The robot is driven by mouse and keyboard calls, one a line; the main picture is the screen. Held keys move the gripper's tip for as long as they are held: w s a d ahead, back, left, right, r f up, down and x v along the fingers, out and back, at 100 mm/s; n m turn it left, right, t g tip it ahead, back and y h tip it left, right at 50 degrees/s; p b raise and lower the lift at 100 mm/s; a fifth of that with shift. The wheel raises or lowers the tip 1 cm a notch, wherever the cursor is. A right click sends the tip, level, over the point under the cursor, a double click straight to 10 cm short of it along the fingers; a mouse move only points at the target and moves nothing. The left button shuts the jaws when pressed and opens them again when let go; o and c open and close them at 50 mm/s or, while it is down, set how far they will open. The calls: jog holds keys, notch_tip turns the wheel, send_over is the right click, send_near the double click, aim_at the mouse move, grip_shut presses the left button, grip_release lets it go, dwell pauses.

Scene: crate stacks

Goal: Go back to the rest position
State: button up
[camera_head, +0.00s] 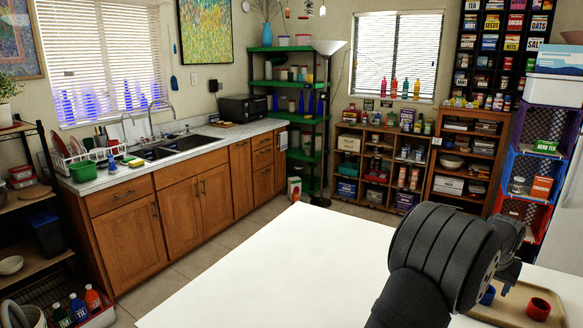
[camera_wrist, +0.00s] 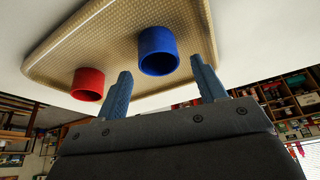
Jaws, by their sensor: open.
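My gripper (camera_wrist: 160,66) is open, its two blue-grey fingers spread with nothing held between them. In the wrist view, which is tilted upside down, a blue cup (camera_wrist: 174,66) appears beyond the fingertips. A red cup (camera_wrist: 87,86) is to its left, past the left finger. Both cups are on a tan textured tray (camera_wrist: 110,45). In the head view my dark arm reaches over the white table at the lower right and hides most of the gripper. The blue cup (camera_head: 488,296) is partly covered there; the red cup (camera_head: 538,309) is clear on the tray (camera_head: 515,318).
The white table (camera_head: 270,270) is bare left of my arm. A crate stack with purple (camera_head: 545,120), blue (camera_head: 520,165) and red (camera_head: 510,207) crates stands behind the tray at the right. A counter with a sink (camera_head: 180,146) lines the left wall; shelves (camera_head: 380,170) stand at the back.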

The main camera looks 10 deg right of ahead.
jog(key=v, duration=0.9)
jog(key=x, duration=1.2)
notch_tip(320, 180, up, 4)
jog(key=shift+r, duration=0.1)
jog(key=s+r, duration=0.7)
jog(key=s, duration=0.4)
jog(key=s+a+m+g, duration=0.1)
jog(key=s+a+m, duration=0.3)
jog(key=s+a, duration=0.7)
jog(key=shift+g+h, duration=0.3)
jog(key=w+f, duration=0.2)
jog(key=w, duration=0.1)
jog(key=w+f, duration=0.3)
jog(key=w, duration=0.1)
jog(key=w+f, duration=0.2)
jog(key=w, duration=0.1)
jog(key=shift+w+d+f, duration=0.3)
jog(key=shift+f, duration=0.1)
jog(key=shift+w+f, duration=0.3)
jog(key=shift+w, duration=0.1)
